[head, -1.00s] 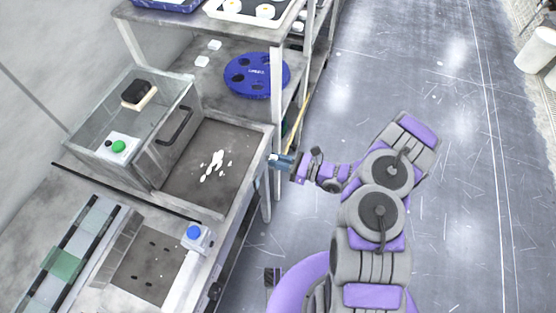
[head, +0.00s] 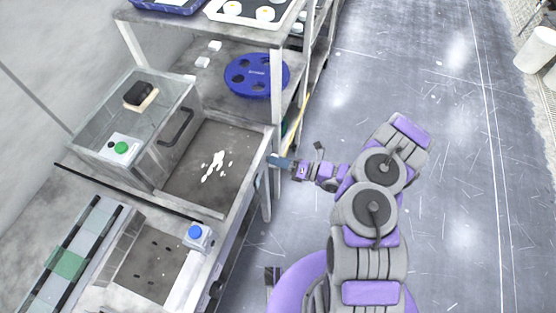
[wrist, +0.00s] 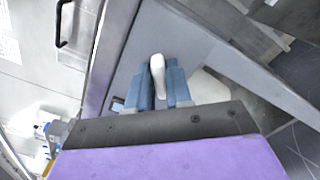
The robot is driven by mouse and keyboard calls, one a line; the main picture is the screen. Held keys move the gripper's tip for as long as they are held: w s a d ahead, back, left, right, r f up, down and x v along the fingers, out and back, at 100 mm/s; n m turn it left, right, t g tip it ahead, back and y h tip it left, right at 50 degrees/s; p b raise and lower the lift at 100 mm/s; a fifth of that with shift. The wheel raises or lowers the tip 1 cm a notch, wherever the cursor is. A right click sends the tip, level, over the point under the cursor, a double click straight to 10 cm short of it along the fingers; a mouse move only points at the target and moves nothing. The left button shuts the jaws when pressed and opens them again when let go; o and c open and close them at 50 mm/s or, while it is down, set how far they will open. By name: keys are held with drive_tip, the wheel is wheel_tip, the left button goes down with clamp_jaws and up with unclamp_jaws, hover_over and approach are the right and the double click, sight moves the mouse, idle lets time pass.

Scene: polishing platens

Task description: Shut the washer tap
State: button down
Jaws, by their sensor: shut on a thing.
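The washer tap's white lever (wrist: 158,72) shows in the wrist view. It stands between the two blue-grey fingers of my gripper (wrist: 158,85), which are shut on it. In the head view my gripper (head: 277,160) is at the right front edge of the washer basin (head: 240,180); the tap lever itself is hidden there. The basin has a dark floor with white splashes (head: 216,165). The tap's body and outlet cannot be made out.
A clear-walled box (head: 130,125) with a black handle stands left of the basin. A blue disc (head: 256,75) lies on the shelf behind. A blue-button box (head: 196,235) sits at the bench's front. The floor (head: 470,200) to the right is clear.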

drive_tip(key=shift+w+d+f+m, duration=0.1)
drive_tip(key=shift+m, duration=1.8)
drive_tip(key=shift+w+d+f+m, duration=0.1)
drive_tip(key=shift+m, duration=1.8)
drive_tip(key=c, duration=1.1)
unclamp_jaws()
drive_tip(key=shift+a, duration=0.25)
drive_tip(key=p+v, duration=0.4)
drive_tip(key=v, duration=1.3)
drive_tip(key=shift+s+d, duration=0.1)
drive_tip(key=shift+d, duration=0.1)
